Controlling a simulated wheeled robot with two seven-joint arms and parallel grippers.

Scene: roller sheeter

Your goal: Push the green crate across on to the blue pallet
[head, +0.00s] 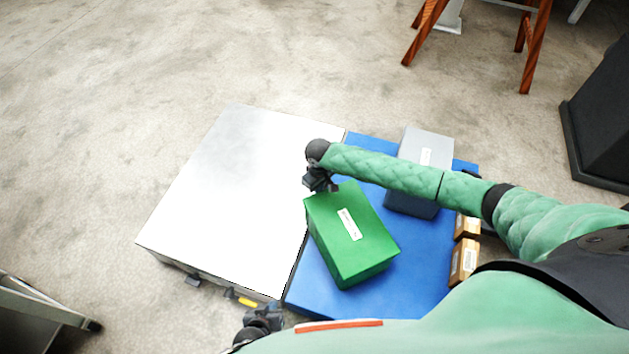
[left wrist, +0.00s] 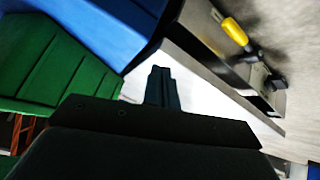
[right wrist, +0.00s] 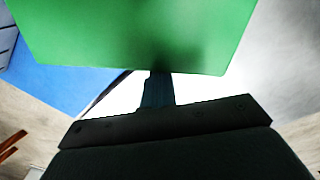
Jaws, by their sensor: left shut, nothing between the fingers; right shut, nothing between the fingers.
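The green crate (head: 350,235) sits turned at an angle, mostly over the blue pallet (head: 330,290). Its left corner is at the seam with the white sheet top (head: 230,190); I cannot tell whether its base overlaps the seam. My right gripper (head: 318,182) is shut and empty at the crate's far left corner, close to it; contact is unclear. In the right wrist view the crate (right wrist: 135,35) fills the top, just beyond the fingers (right wrist: 157,88). My left gripper (head: 262,318) is shut and empty by the near edge of the white top, apart from the crate (left wrist: 50,65).
A grey crate (head: 428,145) stands at the back of the pallet, partly behind my right arm. Small brown boxes (head: 463,262) line its right side. A yellow handle (head: 246,302) is on the near side of the white top, which is clear.

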